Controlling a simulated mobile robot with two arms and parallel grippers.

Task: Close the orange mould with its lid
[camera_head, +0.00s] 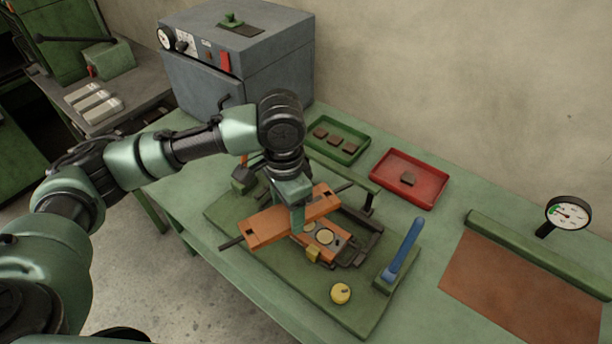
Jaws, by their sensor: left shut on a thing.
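The orange lid (262,231) is a flat orange block with a dark hole near each end. My left gripper (298,217) is shut on the lid and holds it tilted above the left part of the mould. The orange mould (335,243) sits in a dark frame on the green base board, with a pale round cavity showing in its top. The lid and gripper hide the mould's left part. I cannot tell whether the lid touches the mould. My right gripper is not in view.
A blue upright handle (404,248) stands right of the mould. A yellow knob (340,293) sits on the base board (290,283) in front. Behind are a green tray (338,139) and a red tray (409,178) with brown pieces. A grey oven (240,60) stands at the back left.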

